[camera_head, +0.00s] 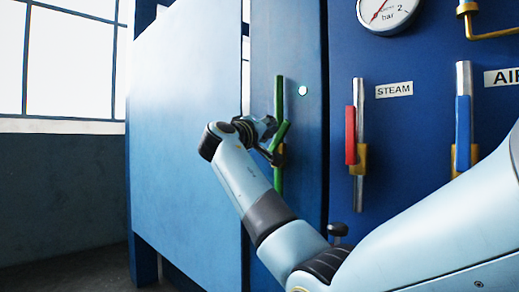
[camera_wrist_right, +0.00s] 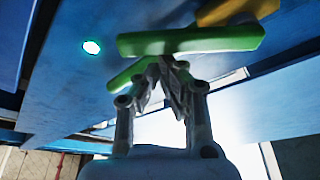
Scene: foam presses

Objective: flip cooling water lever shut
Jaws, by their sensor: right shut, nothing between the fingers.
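The cooling water lever (camera_head: 282,136) is a short green handle, tilted up and to the right across a green upright pipe (camera_head: 278,98). A yellow valve body (camera_head: 279,156) sits at its lower end. My right gripper (camera_head: 268,146) is beside the lever, shut and empty. In the right wrist view, a thick green bar that looks like the lever (camera_wrist_right: 190,40) crosses just beyond the closed fingertips (camera_wrist_right: 167,62). I cannot tell whether they touch it. A second green piece shows behind the fingers. My left gripper is not in view.
To the right are the red steam lever (camera_head: 351,135) and blue air lever (camera_head: 463,132), both upright, and a pressure gauge (camera_head: 389,12). A round white-green light (camera_head: 303,91) sits near the pipe. A large light blue panel (camera_head: 187,130) stands to the left.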

